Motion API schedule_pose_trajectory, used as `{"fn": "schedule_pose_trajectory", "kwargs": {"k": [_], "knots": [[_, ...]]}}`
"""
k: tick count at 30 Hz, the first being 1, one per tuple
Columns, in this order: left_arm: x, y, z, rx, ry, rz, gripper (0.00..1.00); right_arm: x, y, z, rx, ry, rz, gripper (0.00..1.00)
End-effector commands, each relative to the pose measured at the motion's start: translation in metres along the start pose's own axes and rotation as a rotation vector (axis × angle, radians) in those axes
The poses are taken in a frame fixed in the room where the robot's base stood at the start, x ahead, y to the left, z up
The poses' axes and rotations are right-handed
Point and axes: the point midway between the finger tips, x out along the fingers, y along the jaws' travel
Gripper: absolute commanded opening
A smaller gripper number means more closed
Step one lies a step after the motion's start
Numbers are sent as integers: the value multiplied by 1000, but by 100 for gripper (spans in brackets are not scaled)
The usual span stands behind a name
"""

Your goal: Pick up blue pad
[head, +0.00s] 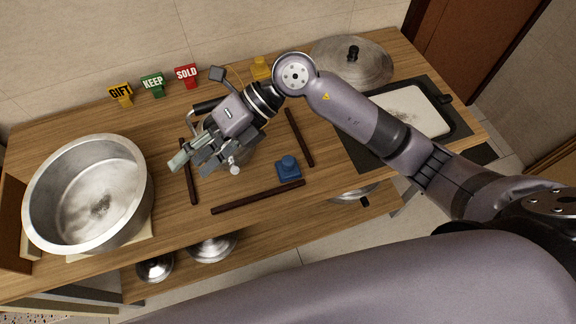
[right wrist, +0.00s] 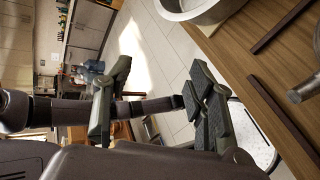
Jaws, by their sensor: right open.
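The blue pad (head: 288,168) is a small dark-blue block with a raised knob on top. It sits on the wooden counter (head: 262,224) between two dark strips. My right gripper (head: 196,160) is open and empty above the counter, to the left of the blue pad and apart from it. In the right wrist view its open fingers (right wrist: 163,75) have nothing between them, and I cannot make out the blue pad there. My left gripper is not in view.
Dark strips (head: 258,197) frame the area around the pad. A large steel pot (head: 50,225) stands left. GIFT (head: 121,92), KEEP (head: 152,84) and SOLD (head: 187,74) signs stand behind. A lid (head: 375,66) and a white-topped tray (head: 457,128) lie right.

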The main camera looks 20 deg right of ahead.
Motion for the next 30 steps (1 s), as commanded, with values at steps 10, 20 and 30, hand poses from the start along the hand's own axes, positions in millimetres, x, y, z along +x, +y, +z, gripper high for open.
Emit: {"fn": "schedule_pose_trajectory", "kwargs": {"k": [10,20,30], "knots": [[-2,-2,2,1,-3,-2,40,-121,-136,0,74,183,-910,51],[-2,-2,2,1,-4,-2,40,-130,-172,-9,117,196,-1030,51],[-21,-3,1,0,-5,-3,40,-96,-230,-24,114,195,-1030,51]]}}
